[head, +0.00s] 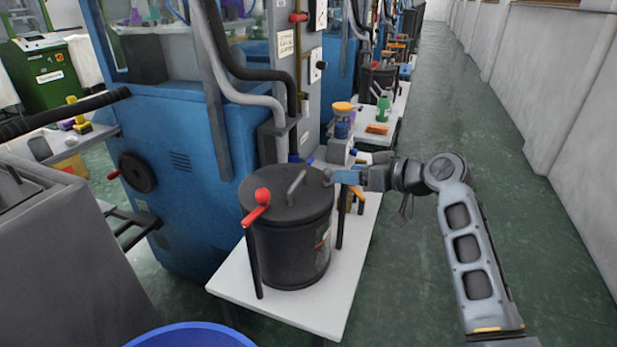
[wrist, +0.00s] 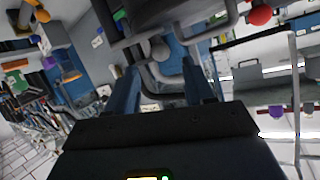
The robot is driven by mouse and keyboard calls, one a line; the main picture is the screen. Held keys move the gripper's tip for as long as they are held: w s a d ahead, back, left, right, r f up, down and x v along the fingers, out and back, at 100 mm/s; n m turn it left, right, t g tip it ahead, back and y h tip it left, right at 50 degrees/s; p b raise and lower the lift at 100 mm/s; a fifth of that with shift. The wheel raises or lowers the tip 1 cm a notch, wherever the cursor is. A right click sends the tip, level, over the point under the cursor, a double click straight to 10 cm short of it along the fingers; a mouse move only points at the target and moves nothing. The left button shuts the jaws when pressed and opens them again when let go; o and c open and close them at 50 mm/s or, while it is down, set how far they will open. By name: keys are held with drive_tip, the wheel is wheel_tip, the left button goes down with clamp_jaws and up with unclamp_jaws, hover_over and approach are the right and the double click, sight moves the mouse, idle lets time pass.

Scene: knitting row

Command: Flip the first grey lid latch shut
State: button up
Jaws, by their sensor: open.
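A black pot (head: 290,240) with a flat lid (head: 283,208) and a grey bar handle (head: 296,183) stands on a white table. A small grey latch (head: 327,177) sits at the lid's right rear rim, partly covered by my gripper (head: 342,177). In the wrist view my gripper (wrist: 163,78) is open, its two blue-grey fingers apart. A grey ball knob (wrist: 160,49) shows just beyond and between the fingertips; I cannot tell whether they touch it. The red knob (wrist: 260,14) is at upper right.
The white table (head: 225,277) has little free room around the pot. A blue machine (head: 195,175) with hoses is close behind and left. A jar with an orange lid (head: 342,118) stands behind the pot. A blue tub (head: 190,337) is in front. The green aisle floor (head: 500,150) is clear.

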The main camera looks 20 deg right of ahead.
sight(327, 172)
drive_tip(key=shift+p+x, duration=0.4)
drive_tip(key=shift+x, duration=3.5)
drive_tip(key=shift+a, duration=0.1)
drive_tip(key=shift+c, duration=0.4)
clamp_jaws()
